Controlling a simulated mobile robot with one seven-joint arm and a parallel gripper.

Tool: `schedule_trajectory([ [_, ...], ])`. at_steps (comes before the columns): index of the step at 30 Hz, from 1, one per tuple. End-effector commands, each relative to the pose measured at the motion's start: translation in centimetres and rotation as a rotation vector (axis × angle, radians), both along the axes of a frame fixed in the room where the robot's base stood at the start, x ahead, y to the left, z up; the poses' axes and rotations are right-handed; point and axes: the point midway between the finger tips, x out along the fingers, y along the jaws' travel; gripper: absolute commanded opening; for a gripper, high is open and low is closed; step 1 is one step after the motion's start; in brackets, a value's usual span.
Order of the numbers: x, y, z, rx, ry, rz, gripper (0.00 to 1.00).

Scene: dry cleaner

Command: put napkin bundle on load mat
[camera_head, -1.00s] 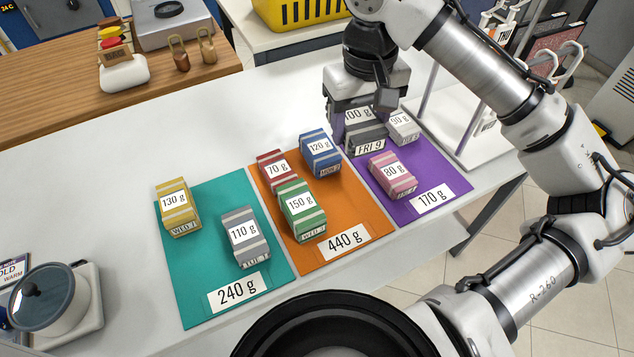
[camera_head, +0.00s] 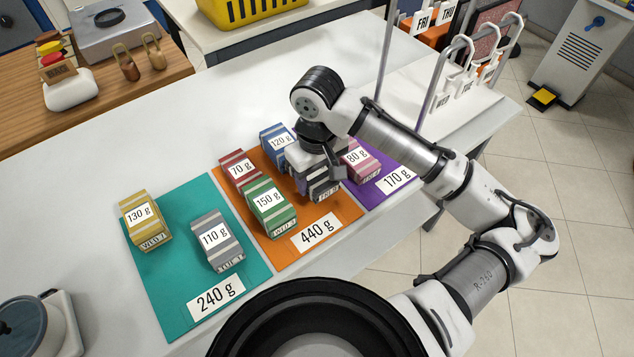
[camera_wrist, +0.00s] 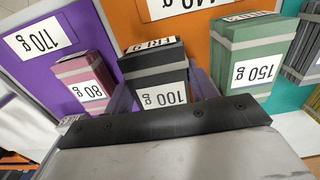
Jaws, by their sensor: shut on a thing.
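My gripper (camera_head: 318,176) is shut on the dark grey 100 g napkin bundle (camera_head: 325,190), whose end label reads FRI 9. In the wrist view the bundle (camera_wrist: 153,58) sits between the two fingers (camera_wrist: 162,95), over the border of the orange and purple mats. Its height above the mats is hard to tell. The orange mat (camera_head: 345,212), labelled 440 g, bears the red 70 g (camera_head: 238,166), green 150 g (camera_head: 270,208) and blue 120 g (camera_head: 272,138) bundles. The purple mat (camera_head: 372,194), labelled 170 g, bears the pink 80 g bundle (camera_head: 357,162).
The teal mat (camera_head: 185,285), labelled 240 g, bears the yellow 130 g (camera_head: 146,222) and grey 110 g (camera_head: 217,240) bundles. A white rack (camera_head: 455,95) stands behind right. A pot on a scale (camera_head: 62,325) is at left. The counter (camera_head: 150,135) behind the mats is clear.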

Motion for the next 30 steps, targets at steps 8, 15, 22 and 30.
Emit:
schedule_trajectory([
  [8,0.0,0.0,-3.3,0.000,0.000,0.000,0.32],
  [15,0.0,0.0,-3.3,0.000,0.000,0.000,0.32],
  [22,0.0,0.0,-3.6,0.000,0.000,0.000,0.68],
  [30,0.0,0.0,-3.6,0.000,0.000,0.000,0.78],
])
